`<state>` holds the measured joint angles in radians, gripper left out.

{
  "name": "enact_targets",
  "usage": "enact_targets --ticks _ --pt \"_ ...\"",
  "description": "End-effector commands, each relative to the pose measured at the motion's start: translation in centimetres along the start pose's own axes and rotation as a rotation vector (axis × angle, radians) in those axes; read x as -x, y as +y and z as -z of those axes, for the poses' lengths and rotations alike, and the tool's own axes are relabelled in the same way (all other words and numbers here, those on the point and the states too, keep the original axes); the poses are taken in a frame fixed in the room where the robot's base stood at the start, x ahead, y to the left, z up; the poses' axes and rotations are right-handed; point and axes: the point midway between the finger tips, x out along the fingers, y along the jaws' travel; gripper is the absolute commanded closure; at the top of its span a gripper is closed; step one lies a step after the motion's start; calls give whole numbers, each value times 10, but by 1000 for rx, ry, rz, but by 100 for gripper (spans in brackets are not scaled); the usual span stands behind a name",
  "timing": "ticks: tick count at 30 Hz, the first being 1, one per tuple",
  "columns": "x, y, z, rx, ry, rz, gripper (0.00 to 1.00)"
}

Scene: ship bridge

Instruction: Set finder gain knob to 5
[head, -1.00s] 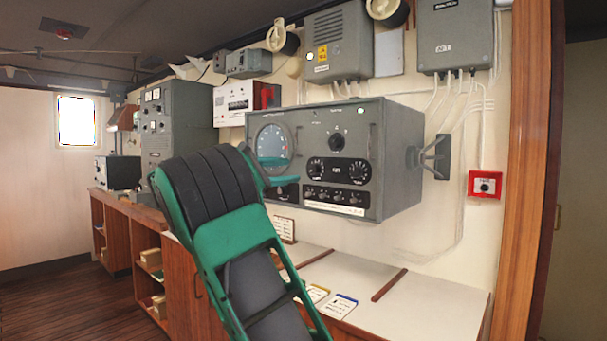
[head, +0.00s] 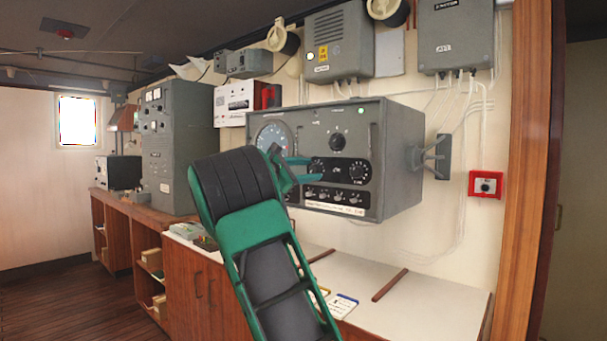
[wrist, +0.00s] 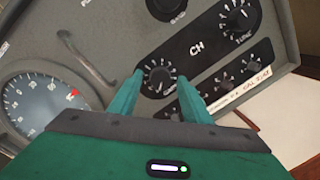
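The grey finder console (head: 385,195) is on the wall, with a round dial (head: 272,135) at left and a black panel marked "CH" in the wrist view. That panel has a left knob (wrist: 160,78) and a right knob (wrist: 240,18), both with white scale marks. In the head view they are the left knob (head: 318,168) and right knob (head: 359,171). I cannot read which is labelled gain, nor the pointer's number. My gripper (wrist: 159,72) is open, its teal fingertips on either side of the left knob; contact is unclear. In the head view my gripper (head: 306,170) reaches the console front.
A larger dark knob (head: 338,139) sits above the panel and a row of small knobs (head: 325,194) below it. A curved handle (wrist: 85,62) stands out between dial and panel. The white counter (head: 430,305) below is mostly clear.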

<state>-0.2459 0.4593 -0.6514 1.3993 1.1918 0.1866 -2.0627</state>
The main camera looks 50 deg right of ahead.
Motion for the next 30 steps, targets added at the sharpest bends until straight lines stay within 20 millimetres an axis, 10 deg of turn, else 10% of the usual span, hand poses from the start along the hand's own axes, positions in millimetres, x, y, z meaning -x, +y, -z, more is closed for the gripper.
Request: enact_targets --ticks 5,30 --pt "0 0 0 0 0 0 96" --pt "0 0 -1 -411 32 31 96"
